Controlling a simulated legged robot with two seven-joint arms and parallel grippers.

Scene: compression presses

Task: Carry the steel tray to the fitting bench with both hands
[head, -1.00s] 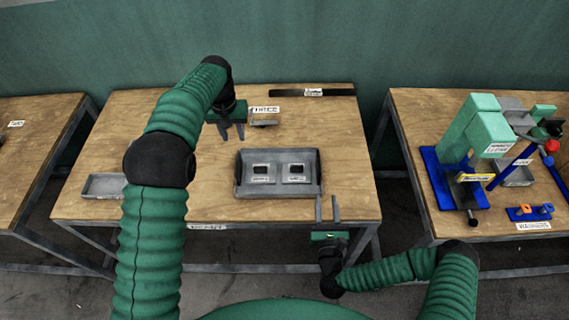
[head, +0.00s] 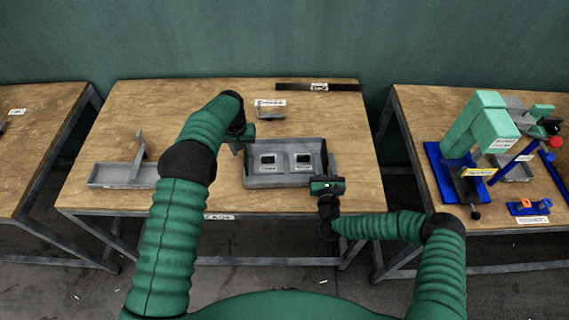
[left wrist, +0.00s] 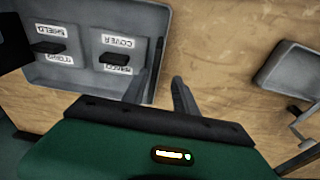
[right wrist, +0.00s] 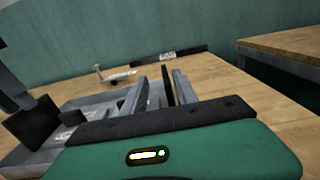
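The grey steel tray (head: 285,181) sits on the middle wooden bench, with two dark labelled pieces in its compartments. It also shows in the left wrist view (left wrist: 80,77) and in the right wrist view (right wrist: 92,100). My left gripper (head: 240,148) is at the tray's left end; its fingers (left wrist: 160,90) are apart, one on each side of the end wall. My right gripper (head: 330,170) is at the right end; its fingers (right wrist: 160,92) are apart with the end wall between them. I cannot tell which bench is the fitting bench.
A shallow grey tray (head: 110,180) lies at the middle bench's left, a small bracket (head: 270,113) behind. A dark strip (head: 310,86) lies at the back edge. The right bench (head: 415,110) carries a green press (head: 475,120). Another bench (head: 45,130) stands left. Gaps separate the benches.

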